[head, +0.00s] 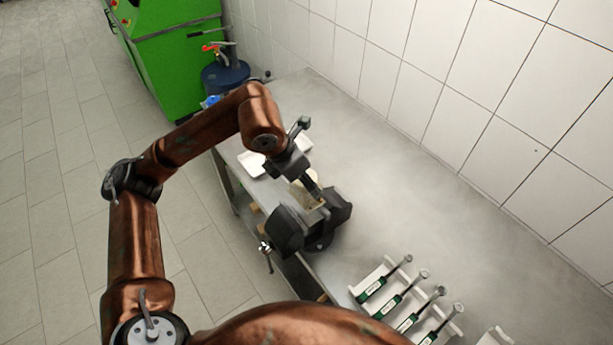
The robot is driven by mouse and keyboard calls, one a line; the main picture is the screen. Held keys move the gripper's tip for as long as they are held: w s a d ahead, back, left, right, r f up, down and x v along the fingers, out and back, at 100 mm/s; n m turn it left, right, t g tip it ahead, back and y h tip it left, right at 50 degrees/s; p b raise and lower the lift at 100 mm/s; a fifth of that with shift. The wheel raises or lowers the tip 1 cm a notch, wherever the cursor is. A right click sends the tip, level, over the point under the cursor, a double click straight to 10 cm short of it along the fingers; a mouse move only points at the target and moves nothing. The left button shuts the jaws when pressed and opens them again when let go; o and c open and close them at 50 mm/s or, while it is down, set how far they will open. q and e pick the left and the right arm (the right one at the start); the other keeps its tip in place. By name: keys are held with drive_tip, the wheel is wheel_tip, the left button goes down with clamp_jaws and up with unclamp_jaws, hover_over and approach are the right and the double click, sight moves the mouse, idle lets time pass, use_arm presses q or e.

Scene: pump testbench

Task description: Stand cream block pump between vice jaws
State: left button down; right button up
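The cream block pump (302,196) is at the vice, its lower part at the gap between the dark jaws. The vice (287,230) stands at the bench's front edge, with its other jaw (338,206) to the right. My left gripper (309,186) reaches down from above, its dark fingers right at the block and partly covering it. I cannot tell whether the fingers grip the block or stand open around it. Whether the block touches the jaws or the vice bottom is hidden. My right gripper is not in view.
White trays (254,164) lie on the bench behind the vice. Several green-handled tools (389,305) sit in white holders at the lower right. A green machine (172,50) and a blue drum (226,77) stand at the back. The bench right of the vice is clear up to the tiled wall.

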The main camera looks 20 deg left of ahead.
use_arm(q)
drive_tip(key=shift+f, duration=0.15)
drive_tip(key=shift+d+f, duration=0.1)
drive_tip(key=shift+f, duration=0.15)
drive_tip(key=shift+f+b, duration=0.5)
drive_tip(key=shift+f, duration=0.05)
drive_tip(key=shift+f+b, duration=0.3)
drive_tip(key=shift+f, duration=0.55)
drive_tip(key=shift+f+b, duration=0.45)
drive_tip(key=shift+f, duration=0.15)
drive_tip(key=shift+f+b, duration=0.9)
drive_tip(key=shift+f, duration=0.3)
drive_tip(key=shift+f+b, duration=0.75)
drive_tip(key=shift+f, duration=0.25)
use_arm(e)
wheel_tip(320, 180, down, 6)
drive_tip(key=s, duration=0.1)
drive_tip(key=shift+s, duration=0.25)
